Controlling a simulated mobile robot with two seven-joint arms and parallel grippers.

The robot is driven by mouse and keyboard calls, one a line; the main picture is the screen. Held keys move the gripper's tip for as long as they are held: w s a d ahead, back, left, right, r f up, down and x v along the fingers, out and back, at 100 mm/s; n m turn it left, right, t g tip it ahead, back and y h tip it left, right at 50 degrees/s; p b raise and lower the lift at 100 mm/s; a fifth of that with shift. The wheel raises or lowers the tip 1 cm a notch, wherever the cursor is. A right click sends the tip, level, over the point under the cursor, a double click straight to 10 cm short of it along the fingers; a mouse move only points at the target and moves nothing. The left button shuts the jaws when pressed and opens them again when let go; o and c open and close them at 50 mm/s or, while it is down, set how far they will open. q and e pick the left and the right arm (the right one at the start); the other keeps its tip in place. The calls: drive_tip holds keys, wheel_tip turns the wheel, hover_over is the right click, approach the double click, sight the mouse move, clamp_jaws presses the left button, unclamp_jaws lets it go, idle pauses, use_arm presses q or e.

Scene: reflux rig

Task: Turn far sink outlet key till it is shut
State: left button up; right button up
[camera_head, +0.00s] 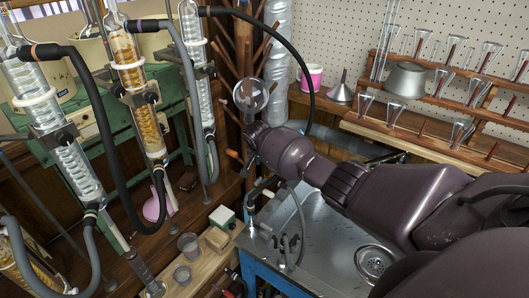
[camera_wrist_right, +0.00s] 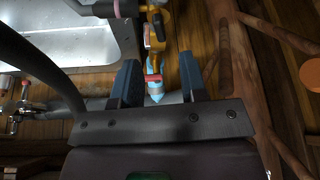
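The steel sink (camera_head: 330,235) is set in a blue frame, with metal outlet fittings (camera_head: 264,232) along its left rim. I cannot tell which fitting is the far outlet, or whether its key is open or shut. A metal fitting with a reddish part (camera_wrist_right: 24,84) shows at that view's left edge, away from the fingers. My left gripper is out of view.
Glass condensers (camera_head: 125,55) with black hoses stand at the left. Glassware racks (camera_head: 450,85) and a pink-white tub (camera_head: 312,76) are behind. Small beakers (camera_head: 188,244) stand left of the sink.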

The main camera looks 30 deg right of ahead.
drive_tip(key=shift+p+v, duration=0.45)
drive_tip(key=shift+v, duration=1.5)
